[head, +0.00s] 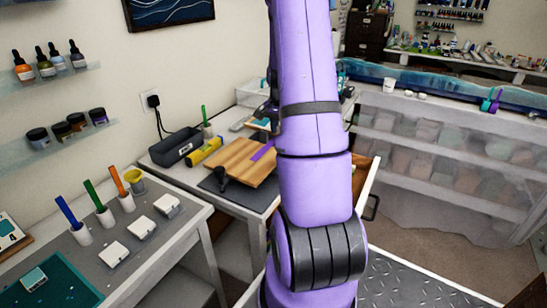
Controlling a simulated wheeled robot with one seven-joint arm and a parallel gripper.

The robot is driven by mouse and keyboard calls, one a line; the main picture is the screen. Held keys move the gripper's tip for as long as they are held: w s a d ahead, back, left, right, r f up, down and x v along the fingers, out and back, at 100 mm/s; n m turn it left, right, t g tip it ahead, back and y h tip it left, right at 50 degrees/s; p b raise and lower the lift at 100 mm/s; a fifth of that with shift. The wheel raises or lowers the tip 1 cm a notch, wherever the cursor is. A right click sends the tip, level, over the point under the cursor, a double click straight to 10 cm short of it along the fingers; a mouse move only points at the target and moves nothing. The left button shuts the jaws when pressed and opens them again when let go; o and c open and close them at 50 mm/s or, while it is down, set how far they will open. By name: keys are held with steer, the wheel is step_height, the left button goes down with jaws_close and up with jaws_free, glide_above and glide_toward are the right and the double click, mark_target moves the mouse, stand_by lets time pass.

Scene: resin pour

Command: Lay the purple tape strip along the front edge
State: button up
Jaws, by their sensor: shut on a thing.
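A wooden board (236,161) lies on a dark mat (243,193) on the far bench. A purple strip (262,151) shows over the board's right part, slanting up toward my arm. Its upper end is hidden behind my arm, so I cannot tell whether it rests on the board or is held above it. My purple arm rises through the middle of the view. A dark part of my arm's far end peeks out on its left side. The fingers of my gripper are hidden behind the arm.
A black-handled tool (221,176) lies at the board's front left. A yellow cylinder (204,151) and a dark box (177,147) stand left of the board. An open wooden drawer (368,187) juts out right of the arm. Coloured sticks in white holders occupy the near-left bench (150,268).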

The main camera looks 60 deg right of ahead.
steer(key=shift+f, duration=3.9)
steer(key=shift+f, duration=0.1)
steer(key=o, duration=0.9)
